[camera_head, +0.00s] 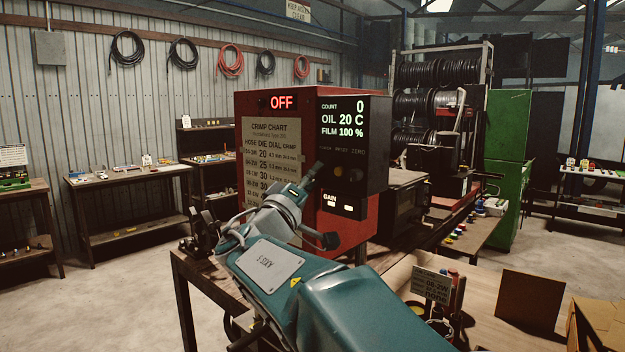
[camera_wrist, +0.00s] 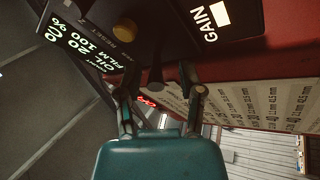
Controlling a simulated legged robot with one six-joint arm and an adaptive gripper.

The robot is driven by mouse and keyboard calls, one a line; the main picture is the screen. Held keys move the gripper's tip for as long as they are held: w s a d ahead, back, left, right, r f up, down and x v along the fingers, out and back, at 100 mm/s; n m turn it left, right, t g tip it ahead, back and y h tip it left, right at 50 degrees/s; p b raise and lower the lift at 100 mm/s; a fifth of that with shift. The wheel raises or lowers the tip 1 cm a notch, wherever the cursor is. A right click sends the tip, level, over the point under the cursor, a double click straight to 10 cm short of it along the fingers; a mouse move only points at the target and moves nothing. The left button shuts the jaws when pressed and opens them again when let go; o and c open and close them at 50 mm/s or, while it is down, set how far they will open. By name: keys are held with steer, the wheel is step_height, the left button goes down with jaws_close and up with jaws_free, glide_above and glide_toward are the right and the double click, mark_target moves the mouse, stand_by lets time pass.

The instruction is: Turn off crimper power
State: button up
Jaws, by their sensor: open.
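The crimper is a red cabinet (camera_head: 350,232) with a crimp chart (camera_head: 268,165) on its front. A red lit display (camera_head: 282,102) at its top reads OFF; it also shows, small, in the wrist view (camera_wrist: 147,101). A black panel (camera_head: 352,130) reads count 0, oil 20 C, film 100 %. My gripper (camera_head: 313,175) is in front of the cabinet, between chart and black panel in the head view. In the wrist view its two fingers (camera_wrist: 160,85) are apart. A dark knob-like part (camera_wrist: 155,76) shows between them; I cannot tell whether they touch it.
A yellow button (camera_wrist: 124,31) is on the panel's face close by. A wooden bench (camera_head: 465,322) with a small sign (camera_head: 431,284) lies at the lower right. Hose reels (camera_head: 435,75) and a green cabinet (camera_head: 507,150) stand behind. The floor at left is clear.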

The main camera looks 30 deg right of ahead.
steer(key=v, duration=1.2)
steer(key=shift+a+f, duration=0.1)
steer(key=s+d+f+g+y, duration=0.3)
steer(key=s+d+f+y, duration=0.1)
steer(key=s+f, duration=0.25)
steer(key=s+d+f+g+y, duration=0.3)
steer(key=s+f+y, duration=0.15)
steer(key=f, duration=0.35)
steer(key=s+a+f+y, duration=0.9)
steer(key=a+f+y, duration=0.2)
steer(key=a, duration=0.1)
steer(key=shift+s+n+t+y, duration=0.3)
steer(key=shift+t+y, duration=0.05)
steer(key=shift+t, duration=0.05)
